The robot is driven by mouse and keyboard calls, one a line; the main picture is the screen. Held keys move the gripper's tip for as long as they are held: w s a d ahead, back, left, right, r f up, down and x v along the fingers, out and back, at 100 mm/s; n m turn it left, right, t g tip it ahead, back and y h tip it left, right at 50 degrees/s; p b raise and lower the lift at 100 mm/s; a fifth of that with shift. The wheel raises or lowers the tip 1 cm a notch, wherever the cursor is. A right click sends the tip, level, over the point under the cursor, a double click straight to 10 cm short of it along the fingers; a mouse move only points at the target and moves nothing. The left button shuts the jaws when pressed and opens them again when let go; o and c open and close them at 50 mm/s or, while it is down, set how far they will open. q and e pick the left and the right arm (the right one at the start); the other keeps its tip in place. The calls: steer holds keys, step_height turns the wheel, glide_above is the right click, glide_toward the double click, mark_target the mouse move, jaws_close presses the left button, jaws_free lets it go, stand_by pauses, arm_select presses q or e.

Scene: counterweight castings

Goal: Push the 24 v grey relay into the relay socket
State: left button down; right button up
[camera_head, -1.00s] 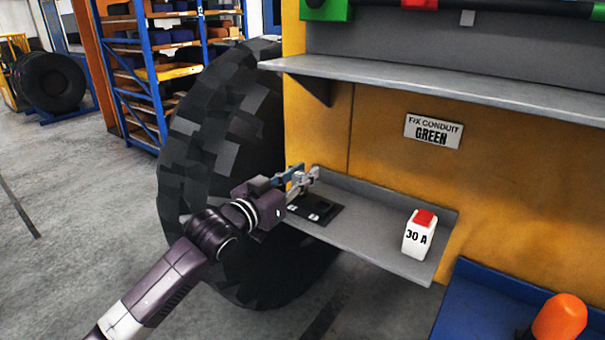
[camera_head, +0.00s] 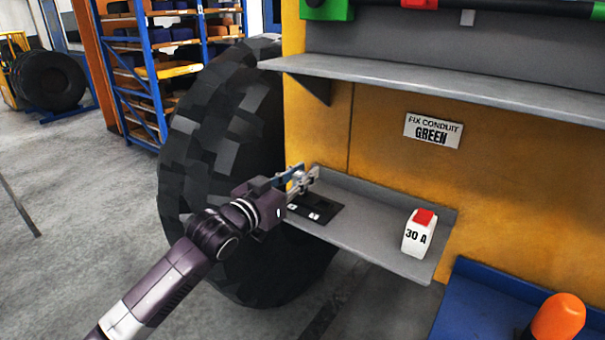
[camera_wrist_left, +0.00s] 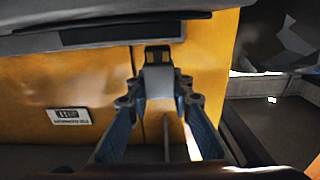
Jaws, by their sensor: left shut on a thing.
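My left gripper (camera_head: 303,180) reaches in from the left, over the left end of a grey shelf. It is shut on a small grey block, the grey relay (camera_wrist_left: 158,82), which shows between the fingertips in the left wrist view. A dark end with two yellowish patches (camera_wrist_left: 158,55) shows at the relay's far side. The relay socket (camera_head: 325,211) is a flat black plate with small white marks on the shelf, partly hidden by the gripper. The relay is close to the plate; I cannot tell whether they touch. My right gripper is out of view.
A white block marked 30 A with a red top (camera_head: 417,236) stands on the shelf's right part. The grey shelf (camera_head: 380,238) is clear between it and the socket. A large black tyre (camera_head: 215,150) stands left of the shelf. An upper shelf (camera_head: 440,85) hangs above.

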arm_select(q)
steer(key=shift+f+b, duration=0.55)
steer(key=shift+f, duration=0.55)
steer(key=c, duration=1.6)
jaws_free()
steer(key=v, duration=1.2)
steer(key=shift+f, duration=0.1)
